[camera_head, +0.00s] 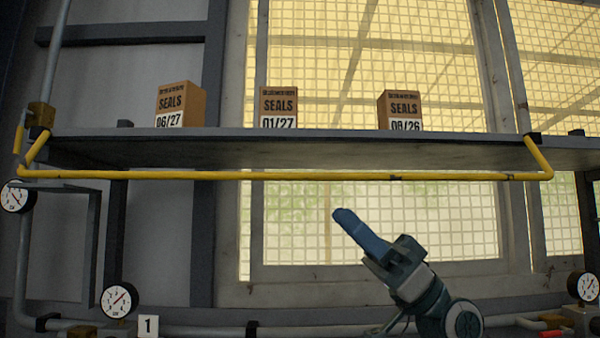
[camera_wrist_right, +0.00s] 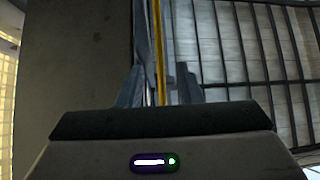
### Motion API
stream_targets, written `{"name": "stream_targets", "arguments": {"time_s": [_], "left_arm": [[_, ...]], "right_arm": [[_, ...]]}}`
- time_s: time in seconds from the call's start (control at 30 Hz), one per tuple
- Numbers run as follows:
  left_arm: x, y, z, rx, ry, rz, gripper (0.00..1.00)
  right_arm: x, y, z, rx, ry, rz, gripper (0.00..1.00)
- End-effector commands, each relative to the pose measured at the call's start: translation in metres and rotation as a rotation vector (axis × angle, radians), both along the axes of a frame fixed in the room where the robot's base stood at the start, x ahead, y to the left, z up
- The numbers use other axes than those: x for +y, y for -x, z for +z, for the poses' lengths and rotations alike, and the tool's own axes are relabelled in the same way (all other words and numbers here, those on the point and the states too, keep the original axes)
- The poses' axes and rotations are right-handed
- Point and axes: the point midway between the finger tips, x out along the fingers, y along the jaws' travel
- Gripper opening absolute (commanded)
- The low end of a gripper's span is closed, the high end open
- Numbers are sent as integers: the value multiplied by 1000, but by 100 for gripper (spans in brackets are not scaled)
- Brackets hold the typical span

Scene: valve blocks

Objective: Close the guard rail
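The yellow guard rail (camera_head: 290,175) is a long bar with a bent arm at each end. It hangs across the front of the grey shelf (camera_head: 270,149), slightly below the shelf edge. My right gripper (camera_head: 345,218), with blue fingers, is below the rail and right of its middle, pointing up and left, apart from it in the head view. In the right wrist view the fingers (camera_wrist_right: 160,75) stand apart with no object gripped, and the yellow rail (camera_wrist_right: 159,45) shows in line with the gap between them. My left gripper is not in view.
Three cardboard SEALS boxes, left (camera_head: 180,105), middle (camera_head: 279,107) and right (camera_head: 400,110), stand on the shelf. Gauges (camera_head: 119,300) and pipes (camera_head: 200,330) run along the bottom. A meshed window is behind. The space left of my right gripper is clear.

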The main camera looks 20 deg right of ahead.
Motion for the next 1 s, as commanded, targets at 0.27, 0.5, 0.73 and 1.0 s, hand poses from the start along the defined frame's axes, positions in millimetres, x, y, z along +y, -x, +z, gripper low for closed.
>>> {"name": "stream_targets", "arguments": {"time_s": [0.27,0.5,0.73,1.0], "left_arm": [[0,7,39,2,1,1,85],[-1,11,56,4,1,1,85],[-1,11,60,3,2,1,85],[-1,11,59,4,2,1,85]], "right_arm": [[33,-7,41,0,-4,5,32],[56,-13,61,1,-2,2,32],[64,-15,67,2,-2,-1,32],[64,-15,66,3,-1,-1,28]]}}
